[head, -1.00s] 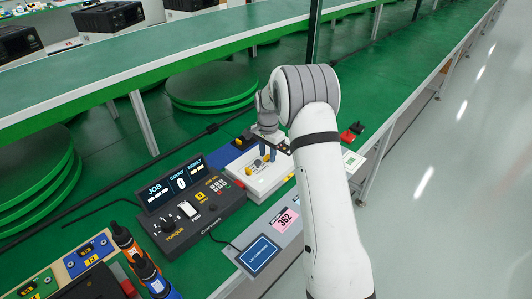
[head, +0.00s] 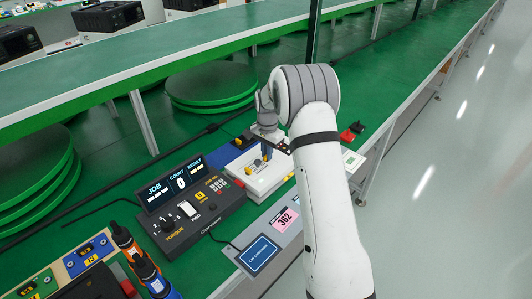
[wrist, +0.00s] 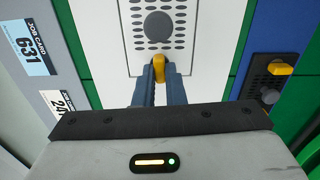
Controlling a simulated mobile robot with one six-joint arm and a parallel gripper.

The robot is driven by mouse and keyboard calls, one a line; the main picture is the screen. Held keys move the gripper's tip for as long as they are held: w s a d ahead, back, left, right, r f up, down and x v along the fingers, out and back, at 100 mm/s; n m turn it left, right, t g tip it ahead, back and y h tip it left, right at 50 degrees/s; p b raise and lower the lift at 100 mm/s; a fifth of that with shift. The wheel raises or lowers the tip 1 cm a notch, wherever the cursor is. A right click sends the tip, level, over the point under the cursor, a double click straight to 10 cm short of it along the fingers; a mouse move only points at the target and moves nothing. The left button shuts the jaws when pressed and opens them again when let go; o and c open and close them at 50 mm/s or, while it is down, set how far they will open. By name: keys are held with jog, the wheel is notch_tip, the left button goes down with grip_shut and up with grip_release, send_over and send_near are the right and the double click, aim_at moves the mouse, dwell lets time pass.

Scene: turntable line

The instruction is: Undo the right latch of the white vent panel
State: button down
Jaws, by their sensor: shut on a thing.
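The white vent panel (head: 272,182) lies in the middle of the line in the head view, under my arm's end. The wrist view shows its white face (wrist: 200,62) with a round grey vent of slots and holes. A yellow latch (wrist: 159,66) stands at the panel's near edge in the wrist view. My gripper (wrist: 159,74) is shut on this latch, one blue-grey finger on each side; the head view also shows the gripper (head: 266,153) down at the panel. Another yellow latch (head: 248,171) shows at the panel's left in the head view.
A dark console (head: 195,205) with a lit display stands left of the panel. A blue plate with a yellow knob (wrist: 280,68) is at the right in the wrist view. A red and black item (head: 350,133) lies beyond my arm. Cards lie along the front edge.

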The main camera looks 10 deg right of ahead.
jog(key=n, duration=0.4)
jog(key=shift+b, duration=0.3)
jog(key=n, duration=0.8)
jog(key=shift+a+n+b, duration=0.15)
jog(key=shift+n+b, duration=0.15)
jog(key=shift+a+n, duration=0.1)
jog(key=shift+n, duration=2)
jog(key=c, duration=1.5)
grip_release()
